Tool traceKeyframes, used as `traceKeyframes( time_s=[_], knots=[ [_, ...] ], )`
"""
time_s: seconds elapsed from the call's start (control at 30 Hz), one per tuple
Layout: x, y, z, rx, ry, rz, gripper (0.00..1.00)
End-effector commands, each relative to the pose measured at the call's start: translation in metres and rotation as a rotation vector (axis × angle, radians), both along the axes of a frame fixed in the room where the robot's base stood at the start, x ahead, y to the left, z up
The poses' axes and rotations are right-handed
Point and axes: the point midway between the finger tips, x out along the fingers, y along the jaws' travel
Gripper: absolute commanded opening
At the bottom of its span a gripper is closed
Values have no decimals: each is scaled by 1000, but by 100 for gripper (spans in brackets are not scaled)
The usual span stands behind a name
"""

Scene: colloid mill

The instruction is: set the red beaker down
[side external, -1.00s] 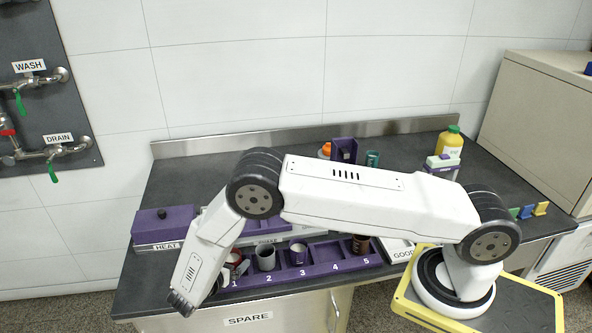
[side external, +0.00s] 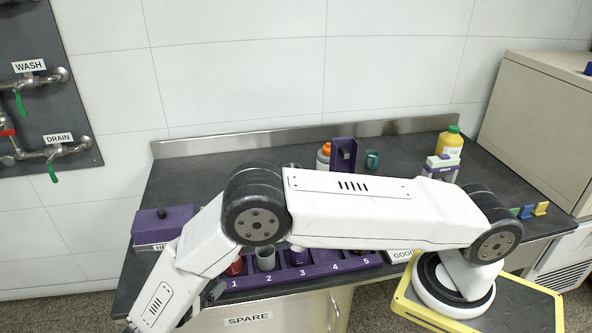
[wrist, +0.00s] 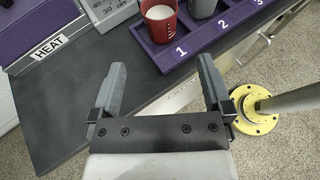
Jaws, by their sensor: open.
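The red beaker (wrist: 160,22) stands upright in slot 1 of the purple numbered rack (wrist: 163,58), with pale contents showing at its mouth in the wrist view. In the side external view the red beaker (side external: 236,268) is partly hidden by my arm. My gripper (wrist: 160,78) is open, its two grey fingers spread wide with nothing between them. It is in front of the rack, apart from the beaker. In the side external view my gripper is mostly hidden by my forearm.
A grey beaker (side external: 266,260) stands in slot 2, close beside the red one. The purple HEAT unit (side external: 163,226) is to the left. The counter's front edge is close below my gripper. Cabinet doors (side external: 285,313) are under the rack.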

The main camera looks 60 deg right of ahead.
Motion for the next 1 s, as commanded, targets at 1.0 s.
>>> traceKeyframes(
  time_s=[1.0],
  knots=[
    [-11, -47, 30, 264, -53, -227, 100]
  ],
)
